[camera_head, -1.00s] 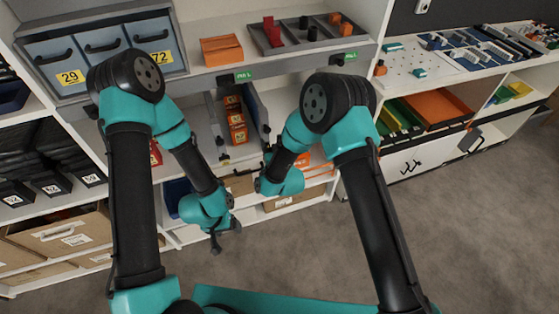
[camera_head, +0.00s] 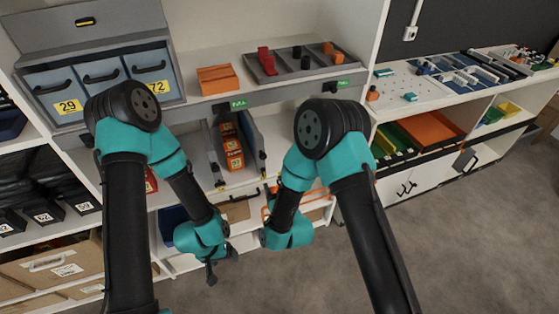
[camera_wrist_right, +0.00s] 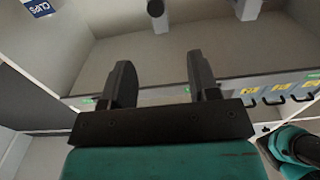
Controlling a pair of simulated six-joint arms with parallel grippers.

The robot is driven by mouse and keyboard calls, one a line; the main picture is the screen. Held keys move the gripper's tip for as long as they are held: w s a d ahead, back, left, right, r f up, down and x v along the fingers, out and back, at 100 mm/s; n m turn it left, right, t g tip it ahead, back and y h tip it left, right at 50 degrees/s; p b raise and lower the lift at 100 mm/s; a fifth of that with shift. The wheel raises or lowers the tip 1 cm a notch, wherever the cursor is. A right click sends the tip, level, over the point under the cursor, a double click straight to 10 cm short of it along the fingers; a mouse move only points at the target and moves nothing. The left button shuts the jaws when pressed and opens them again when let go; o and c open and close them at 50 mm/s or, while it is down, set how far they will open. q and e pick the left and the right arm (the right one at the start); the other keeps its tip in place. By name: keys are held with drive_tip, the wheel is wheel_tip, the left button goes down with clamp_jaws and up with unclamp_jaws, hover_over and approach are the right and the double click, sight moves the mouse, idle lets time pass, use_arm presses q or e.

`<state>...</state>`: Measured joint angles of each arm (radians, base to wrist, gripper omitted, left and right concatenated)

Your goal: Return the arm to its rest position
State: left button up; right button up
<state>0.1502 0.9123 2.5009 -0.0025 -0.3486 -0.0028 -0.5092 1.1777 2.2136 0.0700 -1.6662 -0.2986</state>
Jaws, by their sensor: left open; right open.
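My two teal and black arms reach toward the shelf unit in the head view. My left gripper (camera_head: 211,271) hangs low in front of the lower shelf, pointing down, with dark fingers and nothing visible in it. My right gripper (camera_head: 268,196) is small and partly hidden by its own wrist, in front of the shelf near an orange-edged item. In the right wrist view my right gripper (camera_wrist_right: 161,85) has its two black fingers wide apart, with nothing between them.
Blue-grey bins (camera_head: 100,82) and an orange box (camera_head: 217,78) stand on the upper shelf, beside a grey tray (camera_head: 337,66). Small orange boxes (camera_head: 232,151) stand in a lane below. Cartons (camera_head: 48,262) sit at lower left. The floor (camera_head: 465,255) at right is clear.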

drive_tip(key=s+d+f+m+g+h, duration=0.2)
drive_tip(key=d+f+g, duration=0.3)
drive_tip(key=d, duration=0.4)
drive_tip(key=s+d+f+m+g+h, duration=0.25)
drive_tip(key=d+f, duration=0.35)
drive_tip(key=d, duration=0.3)
drive_tip(key=s+d+f+m+g, duration=0.2)
drive_tip(key=s+d+g, duration=0.5)
drive_tip(key=s+d, duration=0.4)
drive_tip(key=s+f, duration=0.1)
drive_tip(key=s, duration=0.3)
drive_tip(key=shift+s+d+f+m+g, duration=0.15)
drive_tip(key=shift+s+f+m+g, duration=0.1)
drive_tip(key=shift+f+m+g, duration=0.1)
use_arm(q)
drive_tip(key=shift+c, duration=0.3)
